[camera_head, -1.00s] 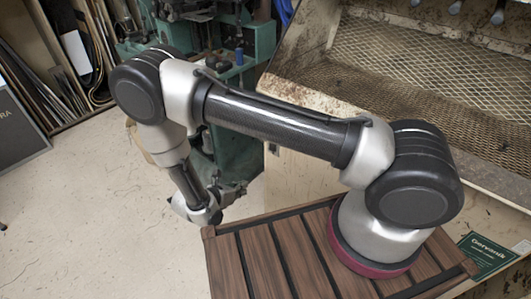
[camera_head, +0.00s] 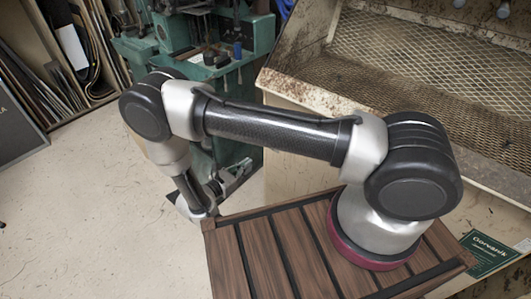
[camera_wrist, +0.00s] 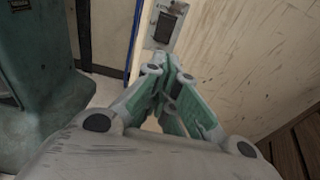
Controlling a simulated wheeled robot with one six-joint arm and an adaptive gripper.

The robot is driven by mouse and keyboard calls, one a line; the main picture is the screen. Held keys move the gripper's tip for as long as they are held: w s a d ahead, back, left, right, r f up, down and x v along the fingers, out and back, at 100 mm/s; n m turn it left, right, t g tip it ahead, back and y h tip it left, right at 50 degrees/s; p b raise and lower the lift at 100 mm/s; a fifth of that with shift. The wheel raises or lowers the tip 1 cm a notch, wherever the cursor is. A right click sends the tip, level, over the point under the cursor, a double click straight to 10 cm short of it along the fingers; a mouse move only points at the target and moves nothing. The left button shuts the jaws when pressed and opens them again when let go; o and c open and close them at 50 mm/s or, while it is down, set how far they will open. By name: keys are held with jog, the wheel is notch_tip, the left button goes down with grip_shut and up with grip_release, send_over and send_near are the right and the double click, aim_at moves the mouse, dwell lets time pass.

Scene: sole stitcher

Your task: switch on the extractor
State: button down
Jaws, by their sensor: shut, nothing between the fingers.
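The extractor looks to be the beige, dirt-specked cabinet (camera_head: 305,85) with the mesh grille at the right of the head view. In the wrist view, a dark rocker switch (camera_wrist: 165,27) sits in a grey metal plate on a pale panel (camera_wrist: 225,50), just beyond my fingertips. I cannot tell whether the switch is on or off. My gripper (camera_wrist: 174,62) is shut and empty, its green-grey fingers pointing toward the lower edge of the switch plate. A small gap seems to lie between them, but contact is hard to judge.
A green machine (camera_head: 260,35) stands behind my arm and also shows at the left of the wrist view (camera_wrist: 35,90). A rack of sheets (camera_head: 40,75) stands at the far left. The pale floor (camera_head: 80,220) at the left is clear.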

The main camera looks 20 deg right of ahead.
jog(key=x, duration=1.1)
jog(key=shift+w+d, duration=0.15)
jog(key=shift+d, duration=0.05)
jog(key=shift+d, duration=0.1)
jog(key=shift+w+d+f, duration=0.1)
jog(key=shift+w+d, duration=0.05)
jog(key=s+a+f, duration=0.1)
jog(key=s+a, duration=0.6)
jog(key=a, duration=0.4)
jog(key=shift+s+a+f, duration=0.3)
jog(key=shift+s+f, duration=0.05)
jog(key=shift+f, duration=0.05)
